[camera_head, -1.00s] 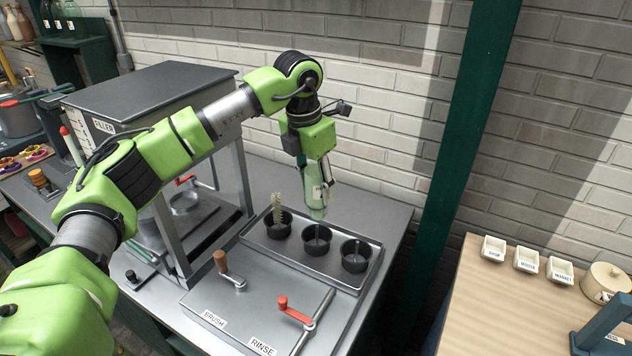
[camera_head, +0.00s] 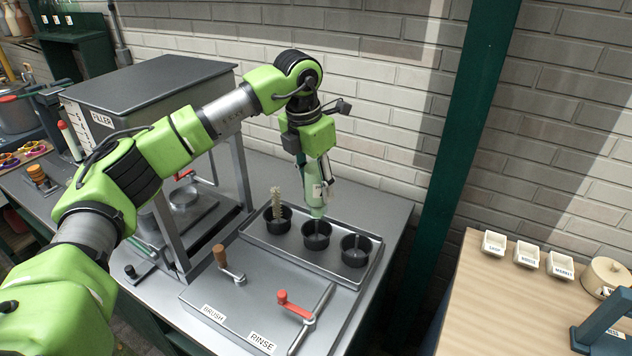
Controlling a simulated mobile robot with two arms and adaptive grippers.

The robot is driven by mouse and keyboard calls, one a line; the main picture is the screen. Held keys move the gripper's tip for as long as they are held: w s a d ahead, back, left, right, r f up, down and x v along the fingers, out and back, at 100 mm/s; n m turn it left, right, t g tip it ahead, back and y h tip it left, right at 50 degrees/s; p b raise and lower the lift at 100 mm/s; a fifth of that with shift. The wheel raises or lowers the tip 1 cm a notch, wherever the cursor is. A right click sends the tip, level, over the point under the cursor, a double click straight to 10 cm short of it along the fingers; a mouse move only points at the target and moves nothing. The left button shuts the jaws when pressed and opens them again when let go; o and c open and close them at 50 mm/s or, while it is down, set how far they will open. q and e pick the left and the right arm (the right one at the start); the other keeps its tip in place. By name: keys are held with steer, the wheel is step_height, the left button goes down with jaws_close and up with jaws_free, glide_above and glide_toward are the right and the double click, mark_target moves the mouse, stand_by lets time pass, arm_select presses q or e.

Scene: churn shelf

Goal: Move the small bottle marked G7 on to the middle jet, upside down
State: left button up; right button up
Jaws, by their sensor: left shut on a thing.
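My left gripper (camera_head: 318,182) is shut on a small pale green bottle (camera_head: 316,197), which it holds upright in line above the middle black cup (camera_head: 316,237). The bottle's narrow end points down. A pale label shows on it, but its marking is too small to read. The bottle's lower end is just over the middle jet, a thin post in the middle cup; I cannot tell whether they touch. The right gripper is not in view.
A tray (camera_head: 262,243) holds the cups: a left one with a brush (camera_head: 276,203) and a right one (camera_head: 356,250). A red-handled RINSE lever (camera_head: 296,308) and a wooden-knobbed BRUSH crank (camera_head: 221,257) stand in front. The filler (camera_head: 150,85) is left; a green post (camera_head: 455,150) is right.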

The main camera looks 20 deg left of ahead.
mark_target(316, 213)
arm_select(q)
steer(key=shift+f+b, duration=0.9)
steer(key=shift+f, duration=0.65)
steer(key=shift+f+b, duration=0.95)
steer(key=shift+f, duration=0.55)
steer(key=shift+f, duration=0.1)
steer(key=shift+f+b, duration=0.7)
steer(key=shift+f, duration=0.2)
steer(key=shift+f, duration=0.15)
steer(key=shift+f, duration=0.15)
steer(key=o, duration=1.1)
